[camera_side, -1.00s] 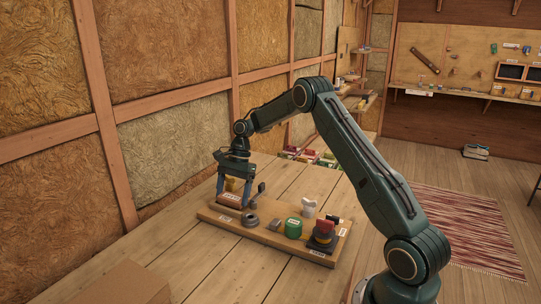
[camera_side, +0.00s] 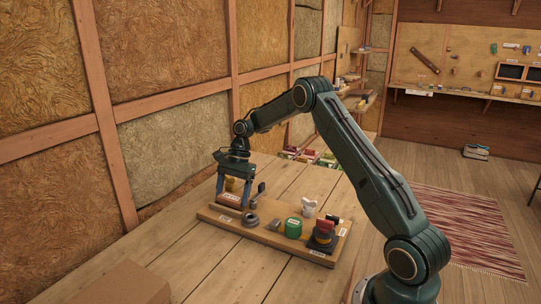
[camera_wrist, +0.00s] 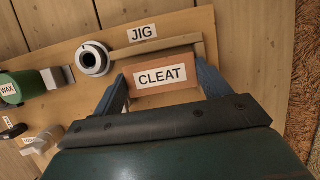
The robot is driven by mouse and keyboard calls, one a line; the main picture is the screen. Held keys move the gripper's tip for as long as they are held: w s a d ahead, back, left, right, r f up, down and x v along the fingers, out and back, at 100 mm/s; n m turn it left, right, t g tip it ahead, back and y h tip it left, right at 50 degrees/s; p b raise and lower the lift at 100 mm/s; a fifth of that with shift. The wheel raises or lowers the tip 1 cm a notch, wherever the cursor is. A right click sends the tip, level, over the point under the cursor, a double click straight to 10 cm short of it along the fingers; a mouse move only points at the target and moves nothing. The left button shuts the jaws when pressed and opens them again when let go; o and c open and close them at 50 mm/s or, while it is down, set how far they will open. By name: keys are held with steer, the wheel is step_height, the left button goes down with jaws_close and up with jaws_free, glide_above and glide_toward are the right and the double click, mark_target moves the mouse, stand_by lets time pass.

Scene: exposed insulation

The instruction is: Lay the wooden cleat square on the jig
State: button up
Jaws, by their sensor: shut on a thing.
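The wooden cleat (camera_wrist: 164,79) is a reddish-brown block with a white CLEAT label. In the wrist view it sits between the two blue fingers of my gripper (camera_wrist: 166,84), which is shut on it. The jig (camera_wrist: 196,20) is a flat wooden board with a JIG label, beneath the cleat in that view. A thin wooden strip on the board runs just beyond the cleat's far edge. In the side view my gripper (camera_side: 233,190) points down over the left end of the jig (camera_side: 268,237). I cannot tell whether the cleat touches the board.
A grey-and-black ring (camera_wrist: 93,60) lies on the board close to the left finger. A green wax tin (camera_side: 293,228), a grey block (camera_side: 274,225) and a dark stacked item with a red top (camera_side: 323,234) stand further right. The bench front is mostly clear, with a cardboard box (camera_side: 125,284).

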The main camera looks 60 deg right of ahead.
steer(key=shift+s+a+f, duration=0.15)
steer(key=shift+s+f, duration=0.05)
steer(key=shift+f, duration=0.9)
steer(key=o, duration=0.8)
steer(key=shift+c, duration=1.1)
steer(key=shift+o, duration=0.7)
steer(key=shift+r, duration=0.15)
steer(key=shift+o, duration=0.9)
steer(key=shift+w+r, duration=0.2)
steer(key=shift+r, duration=3.3)
